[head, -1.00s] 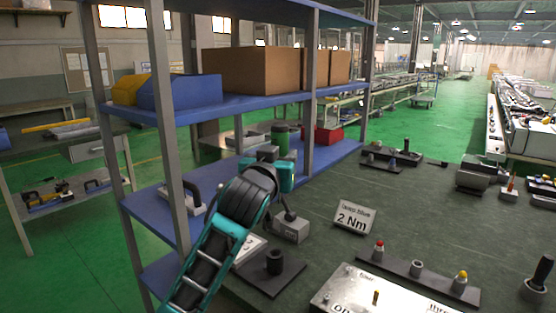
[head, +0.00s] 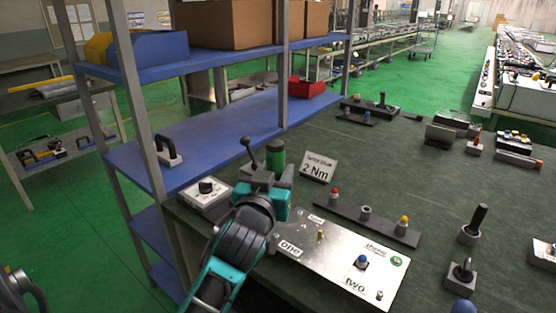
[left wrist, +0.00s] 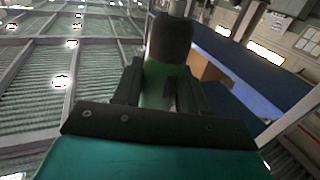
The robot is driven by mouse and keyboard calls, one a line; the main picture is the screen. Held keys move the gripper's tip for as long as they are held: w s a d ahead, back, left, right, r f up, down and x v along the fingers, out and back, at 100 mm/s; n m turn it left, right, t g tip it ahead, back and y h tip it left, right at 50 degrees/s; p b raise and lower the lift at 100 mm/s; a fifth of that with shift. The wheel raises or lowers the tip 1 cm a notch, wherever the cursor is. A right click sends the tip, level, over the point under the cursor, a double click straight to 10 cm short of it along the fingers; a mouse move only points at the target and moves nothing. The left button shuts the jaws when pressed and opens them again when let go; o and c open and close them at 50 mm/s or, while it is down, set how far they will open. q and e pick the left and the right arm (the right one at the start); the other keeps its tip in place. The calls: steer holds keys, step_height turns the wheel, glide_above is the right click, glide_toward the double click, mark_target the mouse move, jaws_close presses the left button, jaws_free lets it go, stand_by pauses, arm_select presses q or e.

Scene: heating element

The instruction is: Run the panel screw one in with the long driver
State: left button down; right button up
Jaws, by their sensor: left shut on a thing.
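My left gripper (head: 268,186) is shut on a green-handled tool, which I take to be the long driver (head: 275,155). In the left wrist view the green handle (left wrist: 157,85) sits between the fingers, with a dark collar and a metal end beyond it. The metal panel (head: 335,262) lies on the bench, below and right of the gripper, with labels "one" (head: 290,248) and "two" (head: 355,285). A small brass screw (head: 320,236) stands in the panel. The driver's working tip and any contact are hidden. My right gripper is not in view.
A white box with a black knob (head: 206,188) is close left of the gripper. A "2 Nm" sign (head: 318,167) and a dark rack with coloured-topped pieces (head: 366,213) stand behind the panel. Blue shelving (head: 220,130) borders the bench at left. The right bench has free patches.

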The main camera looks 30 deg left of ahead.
arm_select(q)
steer(key=shift+s, duration=0.1)
stand_by(0.4)
steer(key=shift+f+b, duration=1.95)
steer(key=shift+f, duration=0.6)
steer(key=shift+p, duration=0.45)
steer(key=shift+f+b, duration=0.35)
steer(key=shift+f, duration=0.6)
steer(key=shift+r, duration=0.1)
stand_by(0.4)
step_height(320, 180, up, 3)
steer(key=p, duration=0.3)
steer(key=shift+r+p, duration=0.35)
steer(key=shift+r, duration=0.75)
